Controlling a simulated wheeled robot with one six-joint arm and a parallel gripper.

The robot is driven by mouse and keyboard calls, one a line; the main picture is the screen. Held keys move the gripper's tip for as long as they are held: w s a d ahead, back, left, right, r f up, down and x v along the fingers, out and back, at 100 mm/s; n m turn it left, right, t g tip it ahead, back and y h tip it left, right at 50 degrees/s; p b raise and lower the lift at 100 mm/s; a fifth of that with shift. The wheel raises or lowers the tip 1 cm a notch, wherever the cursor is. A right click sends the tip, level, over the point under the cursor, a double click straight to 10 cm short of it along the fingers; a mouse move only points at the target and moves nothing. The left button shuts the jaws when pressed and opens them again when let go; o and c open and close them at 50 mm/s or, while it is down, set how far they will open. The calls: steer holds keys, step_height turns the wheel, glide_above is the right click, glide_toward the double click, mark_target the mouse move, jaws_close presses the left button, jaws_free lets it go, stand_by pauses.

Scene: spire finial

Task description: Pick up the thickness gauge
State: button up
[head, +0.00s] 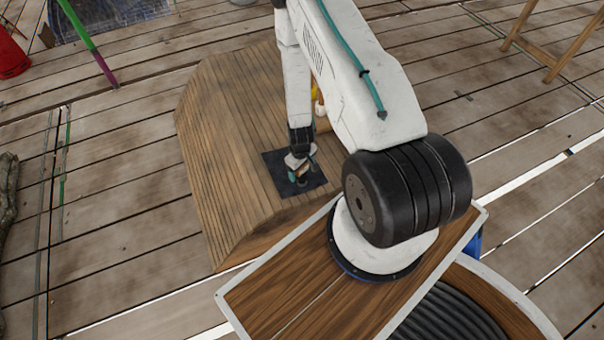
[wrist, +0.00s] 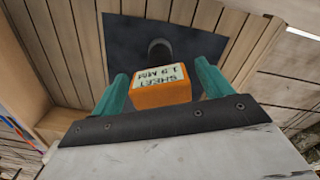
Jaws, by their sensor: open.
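The thickness gauge (wrist: 162,93) looks like an orange block with a pale label reading "SHEET 1.9 MM", upside down in the wrist view. My gripper (wrist: 164,88) has its two teal fingers on either side of the block, apart from each other. A narrow gap shows by the left finger; whether the right finger touches is hard to tell. In the head view my gripper (head: 301,172) is low over a dark square plate (head: 279,163) on the wooden roof-like structure (head: 225,150). The gauge is mostly hidden there by my gripper.
A dark round stub (wrist: 160,48) rises from the dark plate just beyond the gauge. A small yellow object (head: 316,95) is partly hidden behind my arm. A red bucket (head: 11,55) and a green and purple pole (head: 85,38) are far left. Plank floor surrounds the structure.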

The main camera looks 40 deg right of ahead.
steer(key=shift+f, duration=0.9)
steer(key=c, duration=1.3)
steer(key=shift+o, duration=0.2)
steer(key=shift+r, duration=0.1)
